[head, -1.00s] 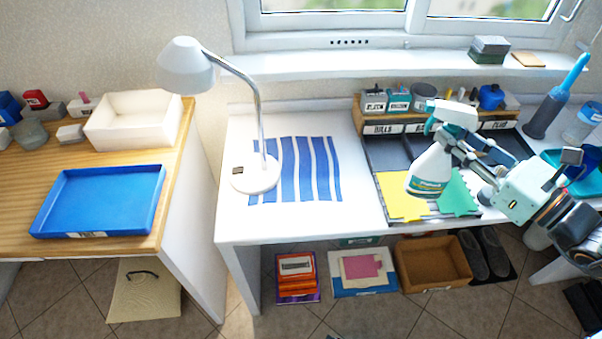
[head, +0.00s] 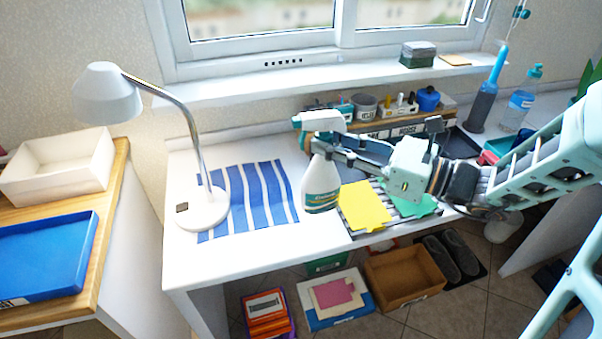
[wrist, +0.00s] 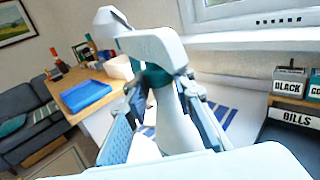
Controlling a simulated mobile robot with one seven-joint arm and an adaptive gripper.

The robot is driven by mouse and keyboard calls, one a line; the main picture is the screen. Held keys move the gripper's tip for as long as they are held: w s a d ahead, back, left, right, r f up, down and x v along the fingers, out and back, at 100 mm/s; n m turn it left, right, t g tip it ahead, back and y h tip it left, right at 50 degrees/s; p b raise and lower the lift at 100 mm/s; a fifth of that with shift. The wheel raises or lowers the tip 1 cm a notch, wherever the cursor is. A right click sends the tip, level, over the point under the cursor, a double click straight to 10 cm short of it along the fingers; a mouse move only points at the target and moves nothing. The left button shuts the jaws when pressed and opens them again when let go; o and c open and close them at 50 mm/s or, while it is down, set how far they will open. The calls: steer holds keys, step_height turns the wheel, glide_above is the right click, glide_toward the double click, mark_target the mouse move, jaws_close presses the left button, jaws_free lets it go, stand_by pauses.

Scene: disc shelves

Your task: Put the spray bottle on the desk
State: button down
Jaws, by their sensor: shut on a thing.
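The white spray bottle (head: 322,180) with a teal and white trigger head is upright in my gripper (head: 345,150), which is shut on it near the neck. In the head view the bottle appears at the right edge of the blue-striped cloth; I cannot tell whether its base touches the desk. The wrist view also shows the bottle (wrist: 176,125) between the two fingers. The white desk (head: 270,250) stands under the window and carries the striped cloth (head: 250,195).
A white lamp (head: 205,208) stands left on the desk. Yellow (head: 363,205) and green sheets lie on a dark tray to the right. An organizer (head: 400,127) lines the back. The desk's front left is clear. A wooden table with a blue tray (head: 45,255) is at far left.

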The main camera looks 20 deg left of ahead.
steer(key=w+a+f+b, duration=0.2)
steer(key=a+f, duration=0.3)
steer(key=f, duration=0.4)
steer(key=shift+w+a+f+b, duration=0.2)
steer(key=shift+a+b, duration=0.15)
steer(key=shift+b, duration=0.2)
steer(key=shift+s+d+f+b, duration=0.15)
steer(key=shift+f+b, duration=0.2)
steer(key=shift+f, duration=0.35)
steer(key=c, duration=1.7)
jaws_free()
steer(key=shift+f, duration=0.2)
steer(key=shift+o, duration=0.2)
steer(key=shift+r, duration=0.15)
